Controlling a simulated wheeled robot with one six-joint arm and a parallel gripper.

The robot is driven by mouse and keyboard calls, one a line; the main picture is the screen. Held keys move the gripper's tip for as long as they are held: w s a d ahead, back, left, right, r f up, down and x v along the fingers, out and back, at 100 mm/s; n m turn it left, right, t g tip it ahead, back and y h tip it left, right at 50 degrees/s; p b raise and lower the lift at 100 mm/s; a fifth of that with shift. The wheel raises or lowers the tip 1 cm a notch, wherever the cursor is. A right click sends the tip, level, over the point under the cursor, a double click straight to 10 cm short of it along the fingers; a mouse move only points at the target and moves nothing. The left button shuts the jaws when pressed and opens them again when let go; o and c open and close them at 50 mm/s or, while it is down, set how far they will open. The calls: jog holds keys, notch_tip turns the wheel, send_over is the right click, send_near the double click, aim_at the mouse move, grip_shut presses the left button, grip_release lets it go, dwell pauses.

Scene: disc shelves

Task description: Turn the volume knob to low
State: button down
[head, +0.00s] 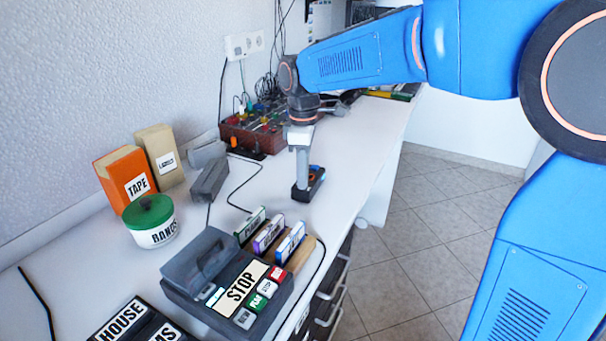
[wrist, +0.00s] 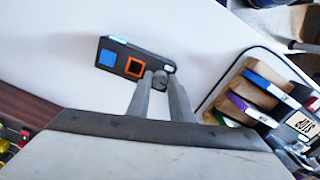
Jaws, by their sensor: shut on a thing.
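A small black control box (wrist: 121,47) lies on the white table, with a blue square and an orange-framed square on its top. In the head view the box (head: 317,178) sits under my gripper. A grey round knob (wrist: 160,77) is at the box's right end in the wrist view. My gripper (wrist: 161,80) points down, with its two fingers closed on either side of the knob; in the head view my gripper (head: 301,185) hides much of the box. I cannot make out a pointer or a low mark on the knob.
An orange TAPE box (head: 125,180), a beige box (head: 160,157) and a green-lidded jar (head: 150,222) stand left. A cabled brown panel (head: 258,135) is behind.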

jog(key=shift+n, duration=2)
jog(key=c, duration=1.6)
grip_release()
jog(key=shift+o, duration=0.2)
jog(key=shift+r, duration=0.1)
notch_tip(320, 180, up, 17)
jog(key=shift+r, duration=0.1)
